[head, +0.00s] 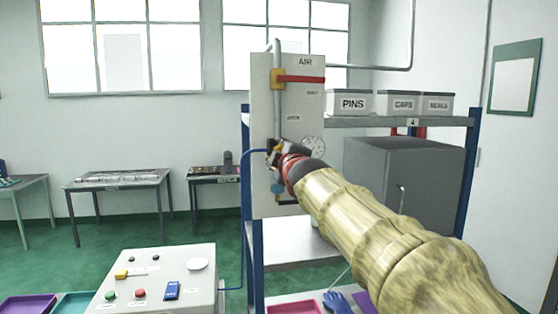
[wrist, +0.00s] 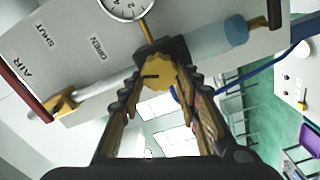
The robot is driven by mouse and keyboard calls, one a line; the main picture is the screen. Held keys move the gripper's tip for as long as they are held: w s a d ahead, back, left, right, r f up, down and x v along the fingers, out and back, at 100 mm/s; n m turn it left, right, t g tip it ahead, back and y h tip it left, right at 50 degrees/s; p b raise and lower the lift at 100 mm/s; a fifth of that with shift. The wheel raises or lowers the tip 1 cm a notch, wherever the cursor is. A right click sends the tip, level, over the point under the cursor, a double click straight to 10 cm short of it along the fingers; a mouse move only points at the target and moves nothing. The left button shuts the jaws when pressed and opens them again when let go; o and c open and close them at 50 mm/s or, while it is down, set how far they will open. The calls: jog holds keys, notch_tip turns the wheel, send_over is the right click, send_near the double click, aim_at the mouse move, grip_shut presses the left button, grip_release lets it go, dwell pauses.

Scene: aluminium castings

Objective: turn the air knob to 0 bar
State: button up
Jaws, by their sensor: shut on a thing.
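The white AIR panel (head: 265,110) is upright left of the shelf, and tilted in the wrist view (wrist: 80,50). My gripper (head: 277,152) is at its lower half. In the wrist view the yellow scalloped air knob (wrist: 158,73) lies between the fingertips of my gripper (wrist: 160,80), which is closed on it. My gripper hides the knob in the head view. A round gauge (head: 313,146) is right of my gripper; in the wrist view it is cut off at the top (wrist: 125,6), its reading too small to tell.
A red lever (head: 303,79) on a yellow valve (head: 278,78) lies horizontal above my gripper. A blue bowl (wrist: 222,41) hangs beside the knob. Shelf boxes (head: 352,103) and a grey cabinet (head: 400,170) stand right. A control box (head: 150,262) is at lower left.

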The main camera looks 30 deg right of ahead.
jog(key=shift+f+n, duration=0.1)
jog(key=shift+n, duration=1.9)
jog(key=o, duration=1)
jog(key=shift+c, duration=0.2)
jog(key=shift+o, duration=0.4)
jog(key=v, duration=1.2)
